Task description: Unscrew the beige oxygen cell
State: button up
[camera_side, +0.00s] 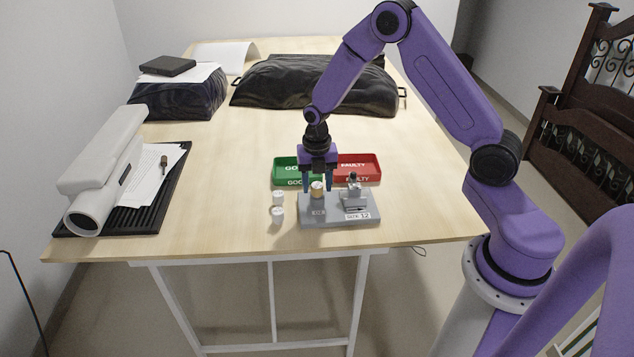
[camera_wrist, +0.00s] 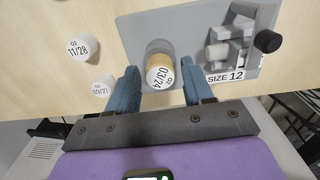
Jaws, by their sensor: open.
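The beige oxygen cell (camera_side: 317,188) stands upright on the left part of a grey fixture (camera_side: 310,217). In the wrist view its white top (camera_wrist: 161,76) reads "03/24", with a beige side showing. My gripper (camera_side: 318,190) is open, pointing down, with one blue finger on each side of the cell. In the wrist view the fingers (camera_wrist: 160,88) flank the cell with gaps on both sides, and I cannot tell their exact height against it. Two white cells stand left of the fixture: one marked "11/28" (camera_wrist: 82,46) and a nearer one (camera_wrist: 103,86).
The fixture carries a grey clamp-like part (camera_side: 354,194) with a black knob and a "SIZE 12" label. Behind it lie a green "GOOD" tray (camera_side: 285,163) and a red "FAULTY" tray (camera_side: 371,174). A white cylinder device (camera_side: 104,165) sits far left.

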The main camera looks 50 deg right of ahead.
aim_at(317, 185)
dwell(0.3)
jog(key=m, duration=0.4)
jog(key=shift+m, duration=0.4)
jog(key=m, duration=0.4)
jog(key=c, duration=0.9)
jog(key=shift+o, duration=0.2)
jog(key=shift+n, duration=1.1)
jog(key=shift+r, duration=1.8)
